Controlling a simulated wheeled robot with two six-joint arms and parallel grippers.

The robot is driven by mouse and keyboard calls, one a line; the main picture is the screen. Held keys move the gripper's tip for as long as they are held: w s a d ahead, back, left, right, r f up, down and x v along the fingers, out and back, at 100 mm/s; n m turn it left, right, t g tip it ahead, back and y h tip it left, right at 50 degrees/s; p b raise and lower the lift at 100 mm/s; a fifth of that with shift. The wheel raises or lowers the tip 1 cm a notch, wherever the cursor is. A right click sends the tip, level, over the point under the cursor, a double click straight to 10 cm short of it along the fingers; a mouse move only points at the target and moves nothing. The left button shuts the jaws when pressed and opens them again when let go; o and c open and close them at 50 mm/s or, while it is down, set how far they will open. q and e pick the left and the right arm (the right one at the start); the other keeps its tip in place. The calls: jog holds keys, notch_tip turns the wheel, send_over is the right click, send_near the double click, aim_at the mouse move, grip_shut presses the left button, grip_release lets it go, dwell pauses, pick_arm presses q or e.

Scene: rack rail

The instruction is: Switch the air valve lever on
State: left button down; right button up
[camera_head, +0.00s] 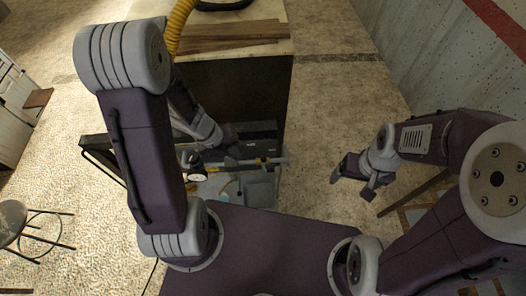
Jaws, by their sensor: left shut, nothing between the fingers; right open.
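The air line assembly stands low beyond my base, with a round white gauge (198,177) and a short yellow part (258,161) on a horizontal pipe. I cannot clearly make out the valve lever or its position; it is small and partly hidden by my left gripper. My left gripper (233,152) is shut and empty, just above and beside the pipe, right of the gauge. I cannot tell whether it touches the assembly. My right gripper (350,181) is open and empty, out to the right over the bare floor.
A dark cabinet with a pale top (265,48) stands behind the assembly, with brown boards (225,36) and a yellow hose (178,25) on it. A dark rail frame (97,150) is at the left. A stool (14,222) stands far left. A concrete wall (440,50) bounds the right.

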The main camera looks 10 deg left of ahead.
pick_arm(q)
jog(key=w+d+f+b, duration=0.3)
jog(key=d+f+b, duration=0.2)
jog(key=f, duration=0.4)
jog(key=shift+w+d, duration=0.2)
jog(key=shift+d, duration=0.25)
pick_arm(e)
jog(key=f, duration=0.4)
jog(key=shift+a+f, duration=0.3)
jog(key=shift+f, duration=0.05)
pick_arm(q)
jog(key=shift+a, duration=0.1)
